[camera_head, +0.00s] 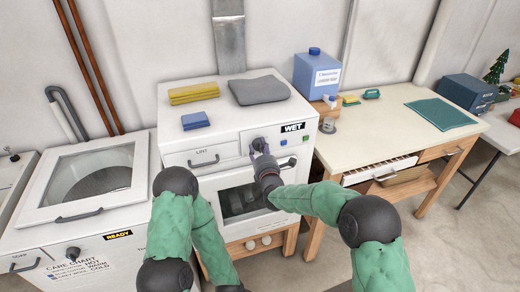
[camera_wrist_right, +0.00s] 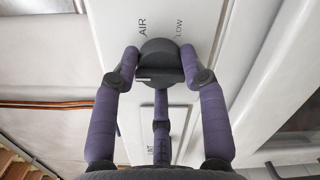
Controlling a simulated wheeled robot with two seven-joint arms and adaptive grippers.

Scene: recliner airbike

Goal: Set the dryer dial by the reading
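The white dryer (camera_head: 222,132) stands in the middle of the head view, with a black sign reading WET (camera_head: 293,127) on its front. Its dark round dial (camera_wrist_right: 160,60) shows in the right wrist view, with AIR printed at its upper left and LOW at its upper right. A small white mark sits at the left end of the dial's bar. My right gripper (camera_head: 259,153) is at the dial. Its purple fingers (camera_wrist_right: 160,75) close on the dial from both sides and appear to touch it. My left arm is low in the head view; its gripper is out of frame.
A washer (camera_head: 35,215) with a READY sign stands left of the dryer. Yellow and blue cloths, plus a grey cloth (camera_head: 258,90), lie on the dryer. The dryer door's dark window is below the dial.

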